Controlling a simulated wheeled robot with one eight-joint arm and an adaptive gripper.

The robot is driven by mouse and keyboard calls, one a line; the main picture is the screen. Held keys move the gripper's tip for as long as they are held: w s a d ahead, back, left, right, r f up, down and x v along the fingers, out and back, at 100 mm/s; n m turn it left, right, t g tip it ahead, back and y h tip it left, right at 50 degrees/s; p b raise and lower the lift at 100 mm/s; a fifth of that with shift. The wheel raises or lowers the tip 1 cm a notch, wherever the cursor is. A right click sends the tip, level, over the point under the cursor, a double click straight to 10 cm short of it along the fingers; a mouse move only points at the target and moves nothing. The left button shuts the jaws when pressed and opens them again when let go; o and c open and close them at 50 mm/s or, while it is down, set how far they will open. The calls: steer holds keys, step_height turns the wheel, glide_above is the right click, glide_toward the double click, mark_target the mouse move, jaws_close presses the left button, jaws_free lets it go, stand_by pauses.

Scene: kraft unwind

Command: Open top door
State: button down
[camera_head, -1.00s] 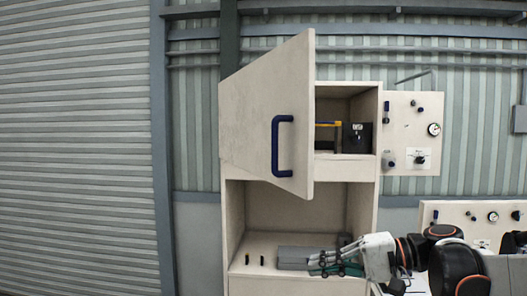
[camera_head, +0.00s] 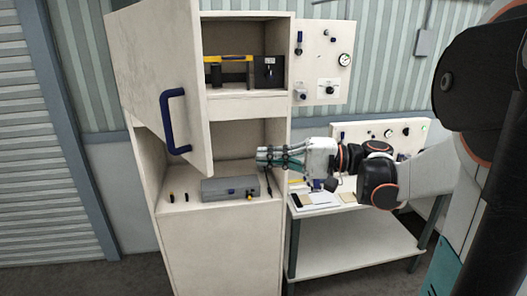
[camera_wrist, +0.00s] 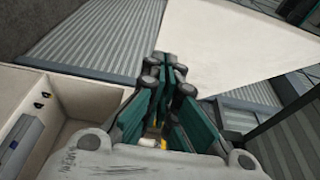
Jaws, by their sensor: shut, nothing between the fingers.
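The top door (camera_head: 155,85) of the pale cabinet stands swung open on its left side, with a dark blue handle (camera_head: 172,121) on its face. My gripper (camera_head: 258,157) is shut and empty, in front of the cabinet's lower opening and to the right of the door's free edge. In the wrist view my gripper (camera_wrist: 168,62) has its fingers together, pointing toward a large pale panel (camera_wrist: 235,40) that looks like the door. I cannot tell from the wrist view how far the fingers are from it. The handle does not show there.
The upper compartment holds a yellow-handled object (camera_head: 229,60) and a black box (camera_head: 268,72). A grey box (camera_head: 230,188) lies on the lower shelf. A gauge panel (camera_head: 320,60) is mounted to the right. A low table (camera_head: 340,255) stands right of the cabinet.

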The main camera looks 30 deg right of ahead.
steer(key=w+a+p, duration=0.3)
steer(key=a, duration=0.7)
steer(key=shift+w, duration=0.15)
steer(key=shift+a, duration=0.15)
